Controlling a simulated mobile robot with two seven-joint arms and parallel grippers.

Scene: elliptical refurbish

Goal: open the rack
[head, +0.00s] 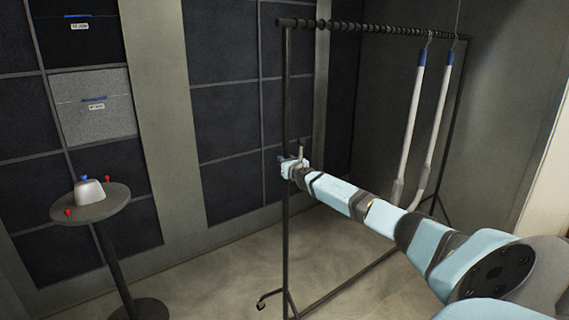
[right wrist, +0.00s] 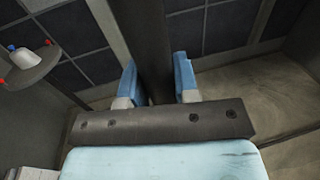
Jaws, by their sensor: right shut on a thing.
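The rack (head: 286,95) is a dark metal clothes rail on a floor frame, with a near upright post, a ribbed top bar and a far post. My right gripper (head: 285,163) is at about mid-height of the near post and shut on it. In the right wrist view, the post (right wrist: 145,30) stands between the two blue fingers of the gripper (right wrist: 156,77). My right arm reaches in from the lower right and covers part of the rack's lower frame. My left gripper is not in view.
Two white and blue hanging things (head: 411,125) hang from the top bar's far end. A small round table (head: 105,208) with a white device (head: 90,190) stands at the left. Dark wall shelving (head: 230,110) is behind. The floor between table and rack is clear.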

